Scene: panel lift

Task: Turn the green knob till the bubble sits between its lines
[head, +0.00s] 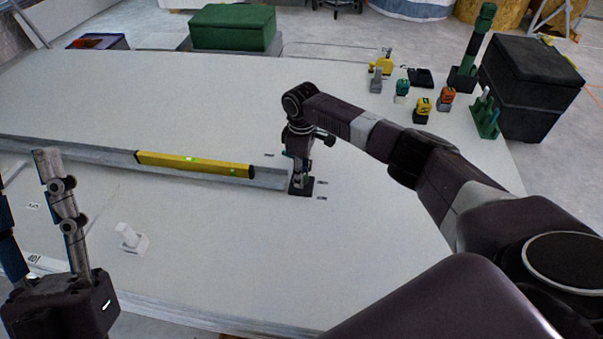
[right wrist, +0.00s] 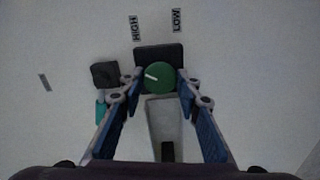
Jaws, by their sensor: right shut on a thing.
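The green knob (right wrist: 160,77) sits on a dark block in the right wrist view, its white pointer line aimed up and left. Labels HIGH (right wrist: 135,28) and LOW (right wrist: 177,20) lie beyond it. My right gripper (right wrist: 160,86) is shut on the knob, one fingertip on each side; in the head view the gripper (head: 300,182) hides it. A yellow level (head: 200,164) lies along the grey beam to the left, with a bright green vial (head: 190,158). The bubble is too small to make out. My left gripper (head: 24,185) stands open and empty at the left edge.
A small white block with a peg (head: 130,238) stands on the pale panel (head: 230,240). Several small coloured tools, a green stand (head: 485,115) and a black box (head: 527,85) are at the far right. A green box (head: 233,27) is behind. The panel's middle is clear.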

